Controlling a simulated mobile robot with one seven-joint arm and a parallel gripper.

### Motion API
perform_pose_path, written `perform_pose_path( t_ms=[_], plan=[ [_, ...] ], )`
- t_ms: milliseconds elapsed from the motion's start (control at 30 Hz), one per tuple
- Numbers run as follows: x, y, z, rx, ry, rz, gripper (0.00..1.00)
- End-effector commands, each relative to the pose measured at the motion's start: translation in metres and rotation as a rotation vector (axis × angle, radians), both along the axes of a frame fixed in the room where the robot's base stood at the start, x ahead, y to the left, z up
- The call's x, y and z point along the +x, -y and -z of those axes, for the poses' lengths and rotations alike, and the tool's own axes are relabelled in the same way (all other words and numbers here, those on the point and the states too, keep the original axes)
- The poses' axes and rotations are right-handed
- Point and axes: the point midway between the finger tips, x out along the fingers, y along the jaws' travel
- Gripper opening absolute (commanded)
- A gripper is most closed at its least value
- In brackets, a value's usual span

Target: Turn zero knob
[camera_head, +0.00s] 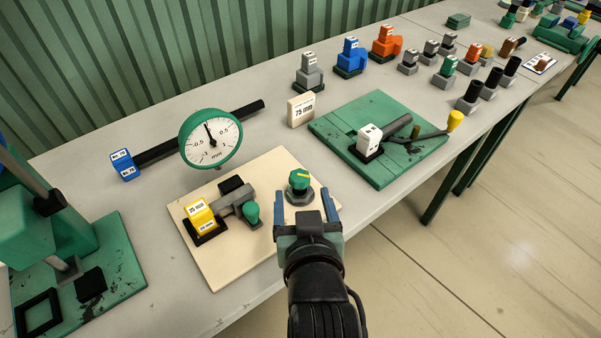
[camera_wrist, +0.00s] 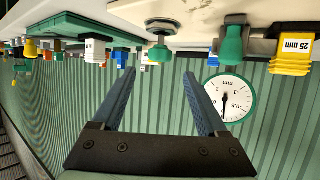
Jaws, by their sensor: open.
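The zero knob appears to be the green knob (camera_head: 299,179) with a yellow mark on a grey base, at the right part of a cream board (camera_head: 225,270). In the wrist view, which is upside down, the green knob (camera_wrist: 160,52) lies between and beyond the fingertips. My gripper (camera_head: 303,203) is open and empty, its blue fingers on either side of the knob's line. I cannot tell whether they touch it. The round green-rimmed dial (camera_head: 211,140) stands behind the board, its needle pointing nearly straight up; it also shows in the wrist view (camera_wrist: 230,98).
A yellow 25 mm block (camera_head: 200,217) and a smaller green knob (camera_head: 251,214) sit left on the board. A green fixture plate (camera_head: 390,172) with a yellow-ended lever (camera_head: 454,121) is at right. A 75 mm block (camera_head: 301,110) stands behind.

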Motion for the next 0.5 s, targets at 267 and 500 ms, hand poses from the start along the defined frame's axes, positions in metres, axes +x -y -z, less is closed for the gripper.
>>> perform_pose_path(
  t_ms=[267, 500],
  plan=[
    [0.048, -0.003, 0.019, -0.001, 0.001, 0.0, 0.76],
    [0.068, -0.004, 0.028, -0.001, 0.001, 0.001, 0.76]
  ],
)
